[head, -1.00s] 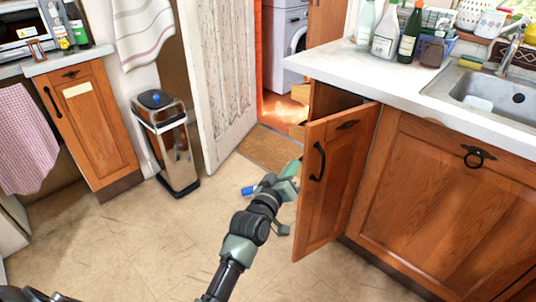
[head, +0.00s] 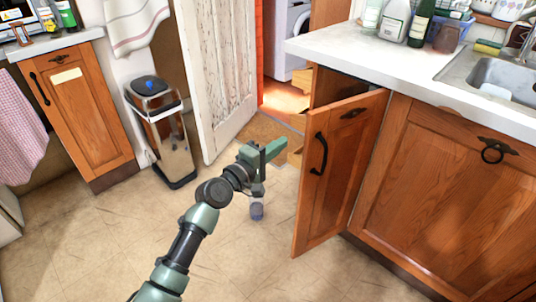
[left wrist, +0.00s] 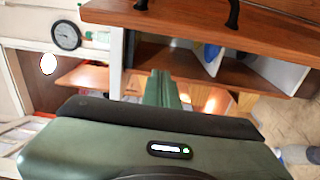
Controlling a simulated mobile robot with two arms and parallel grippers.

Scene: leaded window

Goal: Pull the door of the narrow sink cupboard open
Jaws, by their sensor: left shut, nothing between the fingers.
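The narrow sink cupboard's wooden door (head: 338,190) stands partly open at the left end of the counter, with a dark gap above its top edge. Its black bow handle (head: 318,153) is on the outer face. My left gripper (head: 279,149) is shut and empty, left of the door and apart from the handle. In the left wrist view, my shut fingers (left wrist: 163,88) point toward the cupboard opening, and the door (left wrist: 190,17) crosses the top with its handle (left wrist: 233,14). White and blue things show inside the cupboard. My right gripper is not in view.
The pale countertop (head: 375,48) overhangs the cupboard, with bottles near the sink (head: 505,85). A wider closed cupboard door (head: 445,190) is to the right. A steel bin (head: 165,135) and a worn white door (head: 215,75) stand left.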

